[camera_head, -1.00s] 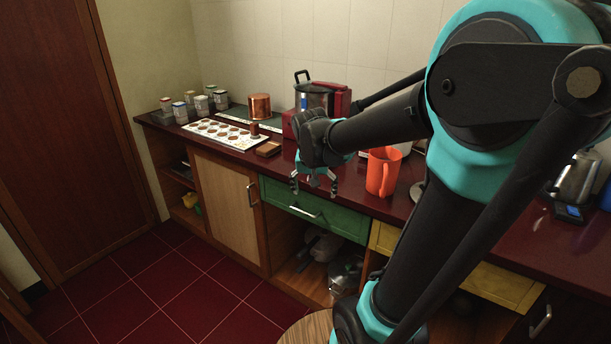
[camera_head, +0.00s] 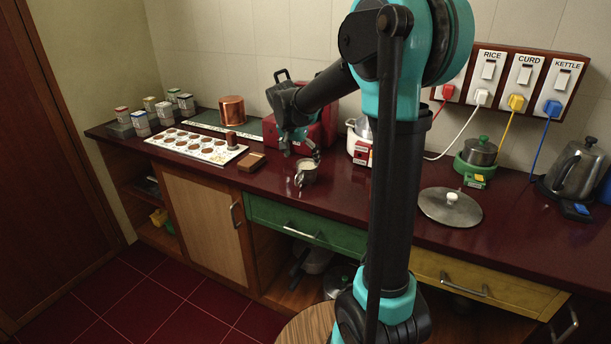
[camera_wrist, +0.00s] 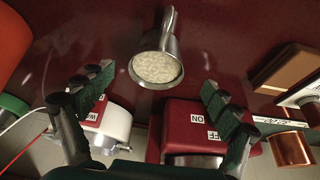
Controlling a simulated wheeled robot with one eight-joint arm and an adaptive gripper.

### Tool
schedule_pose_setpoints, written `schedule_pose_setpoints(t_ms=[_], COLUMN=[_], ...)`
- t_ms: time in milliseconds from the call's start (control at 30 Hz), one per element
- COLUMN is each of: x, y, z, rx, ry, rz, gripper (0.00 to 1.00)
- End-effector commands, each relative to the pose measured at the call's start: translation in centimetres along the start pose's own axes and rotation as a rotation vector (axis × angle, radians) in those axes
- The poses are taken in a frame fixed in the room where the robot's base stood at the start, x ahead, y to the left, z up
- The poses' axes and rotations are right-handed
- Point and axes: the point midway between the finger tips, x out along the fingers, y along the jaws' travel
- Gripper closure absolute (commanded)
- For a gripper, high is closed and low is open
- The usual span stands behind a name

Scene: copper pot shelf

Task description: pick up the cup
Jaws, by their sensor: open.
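The cup (camera_head: 306,173) is a small metal cup with pale, creamy contents, standing on the dark red counter (camera_head: 330,208). In the wrist view the cup (camera_wrist: 157,68) is near the top middle, its handle pointing up and away. My gripper (camera_head: 301,150) is just above and beside the cup in the head view. In the wrist view my gripper (camera_wrist: 156,82) is open, its green-padded fingers spread to the left and right of the cup's line. Nothing is held. Whether a finger touches the cup cannot be told.
A red appliance (camera_head: 318,138) marked ON and OFF (camera_wrist: 196,122) stands close behind the cup. A white pot (camera_wrist: 116,122) is beside it. A wooden block (camera_head: 251,162) and a tray (camera_head: 197,146) lie left. An orange jug (camera_wrist: 12,45) shows in the wrist view. A lid (camera_head: 450,207) lies right.

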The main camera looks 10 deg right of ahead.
Motion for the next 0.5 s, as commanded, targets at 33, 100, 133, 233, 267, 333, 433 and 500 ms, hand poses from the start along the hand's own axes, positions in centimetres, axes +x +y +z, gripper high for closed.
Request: schedule_pose_setpoints(t_ms=[33,100,133,233,267,333,433,500], x=[0.7,1.2,1.4,1.8,2.1,2.9,4.4,5.4], y=[0.0,0.0,0.0,0.0,0.1,0.1,0.2,0.2], z=[-0.1,0.0,0.0,0.0,0.0,0.0,0.1,0.1], rx=[0.001,0.0,0.0,0.0,0.0,0.0,0.001,0.001], ry=[0.0,0.0,0.0,0.0,0.0,0.0,0.0,0.0], rz=[0.0,0.0,0.0,0.0,0.0,0.0,-0.001,-0.001], gripper=[0.11,0.11,0.11,0.11,0.11,0.11,0.11,0.11])
